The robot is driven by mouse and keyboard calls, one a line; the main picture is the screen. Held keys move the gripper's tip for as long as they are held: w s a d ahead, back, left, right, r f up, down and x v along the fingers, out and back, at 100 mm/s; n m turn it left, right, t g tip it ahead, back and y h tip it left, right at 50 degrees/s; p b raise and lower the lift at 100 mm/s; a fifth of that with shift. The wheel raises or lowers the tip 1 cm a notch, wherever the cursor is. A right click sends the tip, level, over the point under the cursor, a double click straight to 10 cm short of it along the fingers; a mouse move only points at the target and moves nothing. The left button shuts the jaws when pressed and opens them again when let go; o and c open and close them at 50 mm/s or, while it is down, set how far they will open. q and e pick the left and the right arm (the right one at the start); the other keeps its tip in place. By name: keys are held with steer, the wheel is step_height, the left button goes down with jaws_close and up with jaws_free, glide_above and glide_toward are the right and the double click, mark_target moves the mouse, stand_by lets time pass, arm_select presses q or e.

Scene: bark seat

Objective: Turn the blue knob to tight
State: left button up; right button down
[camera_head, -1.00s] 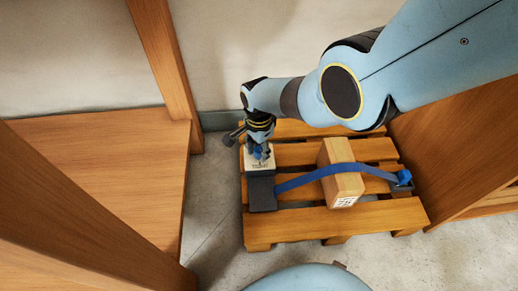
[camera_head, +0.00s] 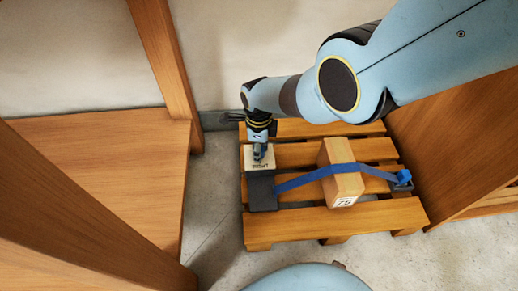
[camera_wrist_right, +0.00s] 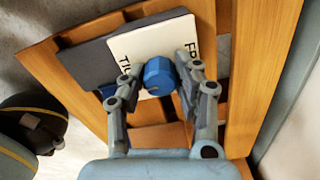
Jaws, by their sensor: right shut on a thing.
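The blue knob (camera_wrist_right: 158,74) sits on a white label plate (camera_wrist_right: 150,42) with partly hidden black lettering, on top of a dark ratchet block (camera_head: 263,194) at the left of the pallet. My right gripper (camera_head: 259,153) comes down on the knob from above. In the right wrist view its two fingers (camera_wrist_right: 158,88) close on the knob from both sides. A blue strap (camera_head: 298,182) runs from the block over a cardboard box (camera_head: 342,186) to a blue anchor (camera_head: 403,177) at the right. The strap lies in straight runs against the box. My left gripper is out of view.
The wooden pallet (camera_head: 290,233) stands on a grey floor (camera_head: 211,222). A wooden shelf or bench (camera_head: 100,180) is at the left, and a wooden panel (camera_head: 455,150) stands close at the right. A pale wall is behind.

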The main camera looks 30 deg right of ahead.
steer(key=shift+m, duration=0.5)
steer(key=c, duration=1)
jaws_free()
steer(key=shift+o, duration=0.2)
step_height(320, 180, up, 12)
